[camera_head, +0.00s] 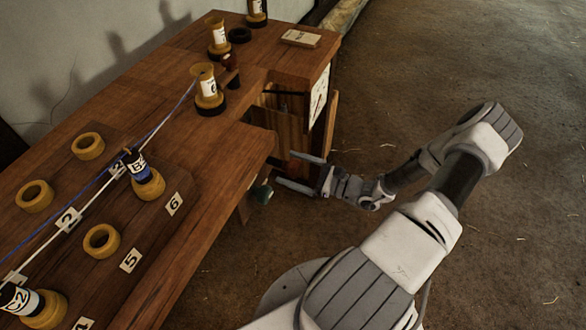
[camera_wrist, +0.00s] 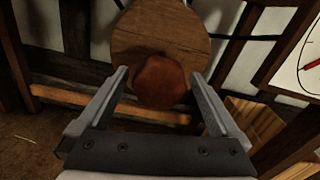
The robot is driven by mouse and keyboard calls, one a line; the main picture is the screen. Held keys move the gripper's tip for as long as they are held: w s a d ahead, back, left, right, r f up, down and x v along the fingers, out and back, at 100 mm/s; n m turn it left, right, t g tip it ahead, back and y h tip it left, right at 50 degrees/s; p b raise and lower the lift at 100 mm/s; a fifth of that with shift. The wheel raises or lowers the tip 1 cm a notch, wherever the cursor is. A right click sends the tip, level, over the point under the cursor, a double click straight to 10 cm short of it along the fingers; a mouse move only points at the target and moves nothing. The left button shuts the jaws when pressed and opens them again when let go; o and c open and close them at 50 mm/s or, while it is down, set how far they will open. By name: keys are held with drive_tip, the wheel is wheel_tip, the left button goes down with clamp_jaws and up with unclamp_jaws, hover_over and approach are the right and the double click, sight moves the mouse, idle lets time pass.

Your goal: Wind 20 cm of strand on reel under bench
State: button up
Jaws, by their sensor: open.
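In the wrist view a round wooden disc (camera_wrist: 135,35), which looks like the end of the reel, faces me under the bench. A reddish-brown knob (camera_wrist: 160,82) stands out from its lower part. My gripper (camera_wrist: 158,78) is open, and the knob appears between its fingertips; I cannot tell whether either finger touches it. In the head view my gripper (camera_head: 299,172) points left, beside the bench's near end and below its top. A white strand (camera_head: 97,203) and a blue strand run along the bench (camera_head: 205,165). The reel is hidden in the head view.
A white dial (camera_head: 319,97) is on the bench end; its red pointer shows in the wrist view (camera_wrist: 312,64). Bobbins and yellow rings (camera_head: 101,240) stand on top. The floor at right is clear.

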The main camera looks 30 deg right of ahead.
drive_tip(key=c, duration=1.4)
drive_tip(key=shift+o, duration=0.2)
